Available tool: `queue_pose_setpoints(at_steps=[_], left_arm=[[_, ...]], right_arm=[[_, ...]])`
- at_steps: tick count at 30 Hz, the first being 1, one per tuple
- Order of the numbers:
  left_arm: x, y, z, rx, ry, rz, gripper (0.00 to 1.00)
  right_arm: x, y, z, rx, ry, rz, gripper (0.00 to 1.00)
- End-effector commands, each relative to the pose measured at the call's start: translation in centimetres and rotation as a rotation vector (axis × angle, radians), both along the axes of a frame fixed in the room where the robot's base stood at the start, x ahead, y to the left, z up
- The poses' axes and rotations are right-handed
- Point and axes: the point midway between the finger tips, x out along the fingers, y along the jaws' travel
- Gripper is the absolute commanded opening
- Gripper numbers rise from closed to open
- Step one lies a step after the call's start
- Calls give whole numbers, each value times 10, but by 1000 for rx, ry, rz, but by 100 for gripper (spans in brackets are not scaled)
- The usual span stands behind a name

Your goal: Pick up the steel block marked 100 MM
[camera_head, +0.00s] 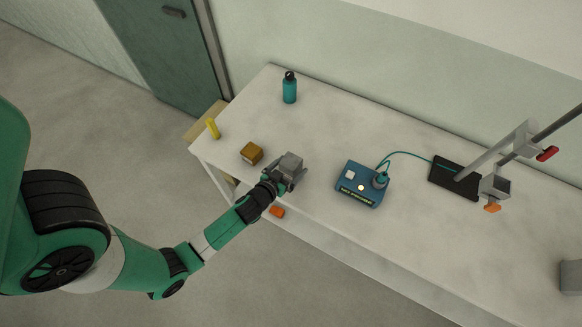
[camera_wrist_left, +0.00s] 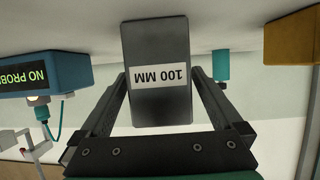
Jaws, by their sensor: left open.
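The steel block marked 100 MM (camera_head: 290,162) is a dark grey box at the table's front left. In the left wrist view its white label (camera_wrist_left: 157,76) reads upside down. My left gripper (camera_head: 283,180) is at the block, coming from the front edge. In the wrist view its two fingers stand open on either side of the block, with the fingertips close to its sides. I cannot tell whether they touch it. The block appears to rest on the table. My right gripper is not in view.
A brown block (camera_head: 251,153) sits close left of the gripper, with a yellow cylinder (camera_head: 212,128) farther left. A teal bottle (camera_head: 290,88) stands behind. A blue instrument (camera_head: 358,184) with a cabled probe sits to the right, before a black-based stand (camera_head: 446,180).

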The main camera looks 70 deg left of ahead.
Motion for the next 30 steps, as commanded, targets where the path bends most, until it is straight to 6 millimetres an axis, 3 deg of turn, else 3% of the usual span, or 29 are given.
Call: queue_pose_setpoints(at_steps=[7,24,30], left_arm=[[3,2,-2,0,0,0,100],[3,2,-2,-1,-1,0,0],[4,3,2,3,-7,-1,0]], right_arm=[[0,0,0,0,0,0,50],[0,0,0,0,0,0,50],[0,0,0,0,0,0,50]])
